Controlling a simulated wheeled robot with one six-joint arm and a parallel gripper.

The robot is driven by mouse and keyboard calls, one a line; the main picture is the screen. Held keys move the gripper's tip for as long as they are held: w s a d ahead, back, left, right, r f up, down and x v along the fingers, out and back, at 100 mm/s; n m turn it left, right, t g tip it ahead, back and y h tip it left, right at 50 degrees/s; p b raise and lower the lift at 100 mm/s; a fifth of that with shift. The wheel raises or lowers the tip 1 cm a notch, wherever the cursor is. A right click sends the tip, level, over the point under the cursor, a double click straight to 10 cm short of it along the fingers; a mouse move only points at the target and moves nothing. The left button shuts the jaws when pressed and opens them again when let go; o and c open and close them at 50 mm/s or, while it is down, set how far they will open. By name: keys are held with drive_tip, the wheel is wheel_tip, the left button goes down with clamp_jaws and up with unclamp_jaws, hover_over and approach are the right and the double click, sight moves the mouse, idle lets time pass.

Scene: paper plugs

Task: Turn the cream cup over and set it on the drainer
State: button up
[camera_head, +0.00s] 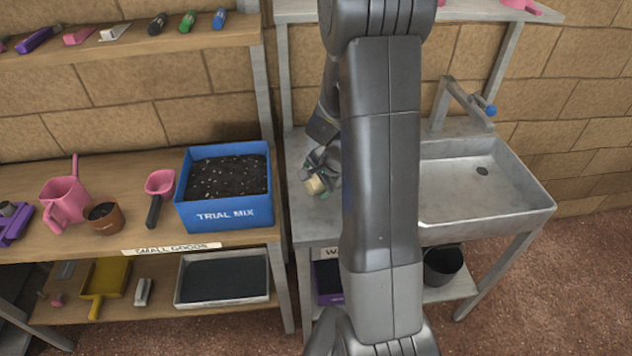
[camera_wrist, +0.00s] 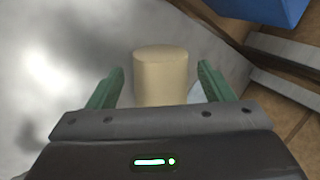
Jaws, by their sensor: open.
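The cream cup (camera_wrist: 160,78) is between the two green fingers of my gripper (camera_wrist: 160,70) in the wrist view, with a gap on each side. The end of the cup facing away from the gripper looks flat and closed. In the head view the cup (camera_head: 315,186) is a small cream shape at my gripper (camera_head: 322,172), over the metal counter left of the sink. My gripper is open. I cannot tell whether the cup rests on the counter. I cannot make out the drainer; my arm hides part of the counter.
The sink (camera_head: 487,187) with its tap (camera_head: 465,103) is to the right. A blue bin of soil (camera_head: 225,215) stands on the wooden bench (camera_head: 130,232) to the left. A pale bluish thing (camera_wrist: 197,93) shows beside the cup. A shelf (camera_head: 130,42) runs above the bench.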

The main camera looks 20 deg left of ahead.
drive_tip(key=c, duration=1.1)
drive_tip(key=shift+c, duration=0.2)
